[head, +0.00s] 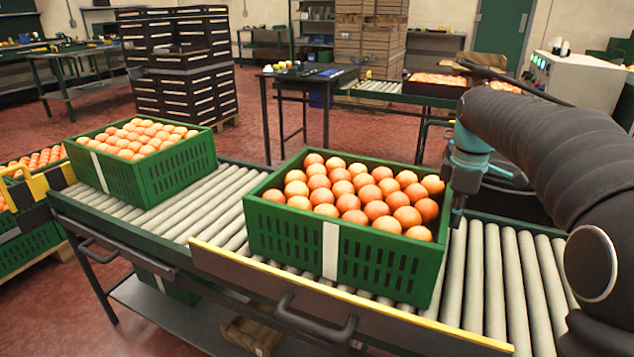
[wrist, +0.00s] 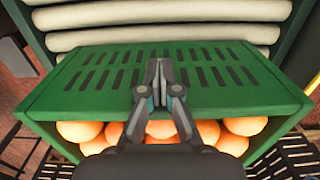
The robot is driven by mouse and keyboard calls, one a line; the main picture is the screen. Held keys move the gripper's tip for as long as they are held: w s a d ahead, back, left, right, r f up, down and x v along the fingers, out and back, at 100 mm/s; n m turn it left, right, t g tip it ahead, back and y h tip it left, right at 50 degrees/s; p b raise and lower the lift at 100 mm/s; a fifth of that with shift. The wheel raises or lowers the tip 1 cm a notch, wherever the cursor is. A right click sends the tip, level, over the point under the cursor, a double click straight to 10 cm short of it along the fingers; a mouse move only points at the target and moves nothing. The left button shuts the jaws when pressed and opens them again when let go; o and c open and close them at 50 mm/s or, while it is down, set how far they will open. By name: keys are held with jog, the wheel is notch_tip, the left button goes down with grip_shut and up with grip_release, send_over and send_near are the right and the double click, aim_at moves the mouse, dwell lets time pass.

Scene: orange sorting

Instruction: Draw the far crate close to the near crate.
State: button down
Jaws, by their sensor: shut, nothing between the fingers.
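Two green slotted crates full of oranges stand upright on the roller conveyor. The far crate (head: 160,172) is at the left. The near crate (head: 290,238) is in the middle, with a gap of bare rollers between them. My gripper (head: 456,217) points down at the right end of the near crate, partly hidden behind its corner. In the wrist view my gripper (wrist: 157,68) is shut and empty in front of a crate's slotted end wall (wrist: 225,72). I cannot tell whether the fingertips touch that wall. Oranges show below the rim.
Bare rollers (head: 505,275) lie to the right of the near crate. A yellow-edged rail (head: 340,297) runs along the conveyor's front. A stack of dark crates (head: 185,65) and a dark table (head: 308,78) stand behind. More orange-filled crates are at the far left.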

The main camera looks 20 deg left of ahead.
aim_at(327, 182)
jog(key=a, duration=3.1)
jog(key=shift+d+f, duration=0.1)
jog(key=shift+d, duration=0.1)
jog(key=shift+d+b, duration=0.85)
jog(key=shift+b, duration=0.25)
jog(key=shift+d, duration=0.25)
